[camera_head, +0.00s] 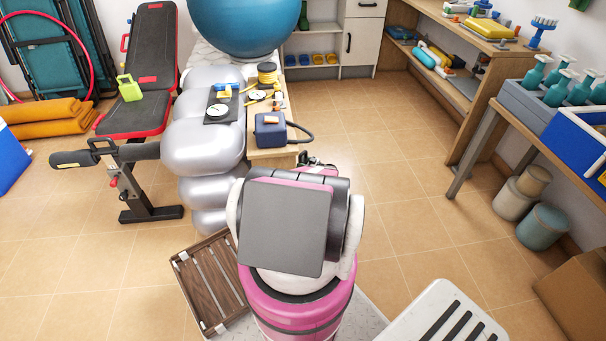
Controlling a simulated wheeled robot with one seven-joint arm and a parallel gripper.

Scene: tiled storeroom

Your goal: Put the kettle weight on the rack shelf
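A lime-green kettle weight (129,88) with a loop handle stands on the black, red-edged pad of a weight bench (150,60) at the upper left. A wooden rack (451,94) stands along the right wall at the upper right. Its upper and lower shelves both hold small items, with some bare board between them. My pink and white body and arm parts fill the bottom middle. My gripper cannot be made out in this view, and nothing is seen held.
Silver padded rolls and a small wooden table (272,157) with tools stand right of the bench. A slatted wooden crate (207,284) and a white step stool (443,316) are close to me. Open tiled floor lies between the table and the rack. A bench with bottles stands far right.

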